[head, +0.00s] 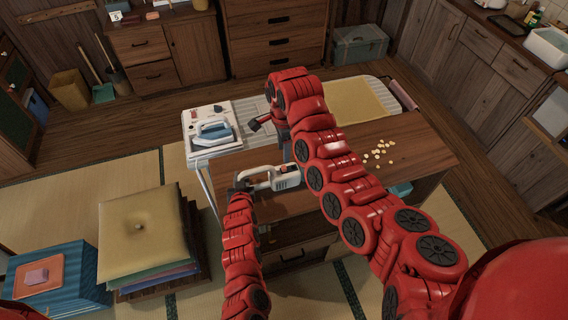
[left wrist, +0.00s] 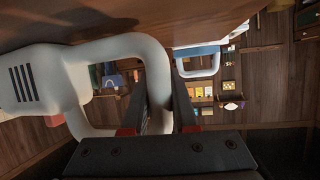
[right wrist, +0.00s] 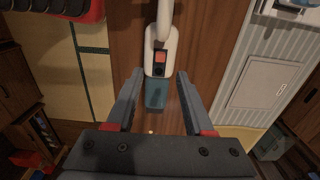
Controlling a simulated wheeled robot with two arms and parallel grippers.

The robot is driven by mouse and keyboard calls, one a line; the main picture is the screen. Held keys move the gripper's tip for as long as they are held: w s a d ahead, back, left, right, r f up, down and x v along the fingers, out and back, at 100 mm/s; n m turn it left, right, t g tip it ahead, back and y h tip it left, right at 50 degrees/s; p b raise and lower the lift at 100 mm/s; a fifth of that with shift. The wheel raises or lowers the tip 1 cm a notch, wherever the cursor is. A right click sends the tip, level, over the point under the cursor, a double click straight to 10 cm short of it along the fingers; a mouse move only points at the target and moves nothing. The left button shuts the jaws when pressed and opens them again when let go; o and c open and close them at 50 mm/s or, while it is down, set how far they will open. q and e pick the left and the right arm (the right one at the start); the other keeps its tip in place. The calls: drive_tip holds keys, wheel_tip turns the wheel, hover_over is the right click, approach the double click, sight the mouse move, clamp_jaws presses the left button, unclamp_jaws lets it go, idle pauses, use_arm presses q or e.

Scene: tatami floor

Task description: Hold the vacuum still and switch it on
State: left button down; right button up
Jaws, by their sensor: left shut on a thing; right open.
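The handheld vacuum (head: 284,178) is white with a dark end and lies on the wooden counter (head: 400,150). My left gripper (head: 241,183) is shut on its white loop handle; the handle (left wrist: 150,48) passes by the fingers in the left wrist view. My right gripper (head: 256,124) is above the counter, behind the vacuum in the head view. In the right wrist view my right gripper (right wrist: 160,76) is open and empty, its fingers either side of the vacuum's body. The red switch (right wrist: 160,57) and a dark button lie just ahead, above the bluish canister (right wrist: 157,93).
A blue-and-white iron (head: 214,131) stands on a board at the counter's back left. Small yellowish pieces (head: 380,150) are scattered on the counter at right. Stacked cushions (head: 140,230) stand on the floor at left. A yellow cloth (head: 358,100) lies behind my right arm.

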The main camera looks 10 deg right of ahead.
sight(284, 167)
wheel_tip(284, 167, down, 8)
drive_tip(key=shift+r, duration=0.1)
drive_tip(key=shift+c, duration=0.3)
clamp_jaws()
